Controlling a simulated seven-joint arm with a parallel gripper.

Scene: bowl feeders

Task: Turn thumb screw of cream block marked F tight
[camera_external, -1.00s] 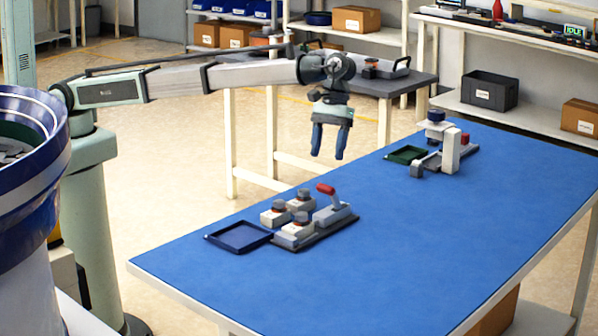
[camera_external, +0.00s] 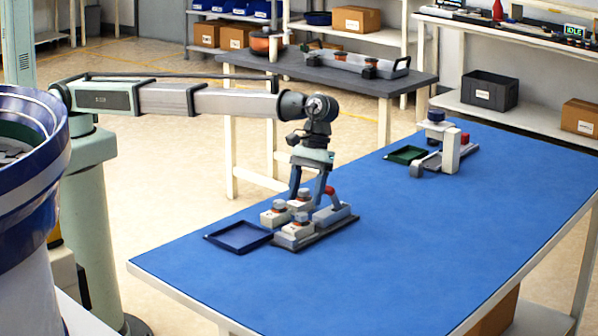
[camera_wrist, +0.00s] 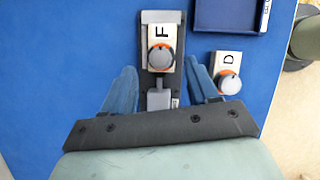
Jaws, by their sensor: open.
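The cream block marked F (camera_wrist: 162,34) lies on a dark base plate, with its grey thumb screw (camera_wrist: 160,57) over an orange ring. In the external view the block (camera_external: 292,239) is at the front end of the plate. My gripper (camera_wrist: 161,68) is open and empty. In the wrist view its blue fingers lie left and right of the plate, tips near the screw's lower edge. In the external view my gripper (camera_external: 307,201) points down above the back of the fixture, apart from the F block. How far the screw is turned cannot be told.
A block marked D (camera_wrist: 228,74) sits close to the right finger. Another similar block (camera_external: 299,203) stands nearby. A blue tray (camera_external: 209,236) lies left.

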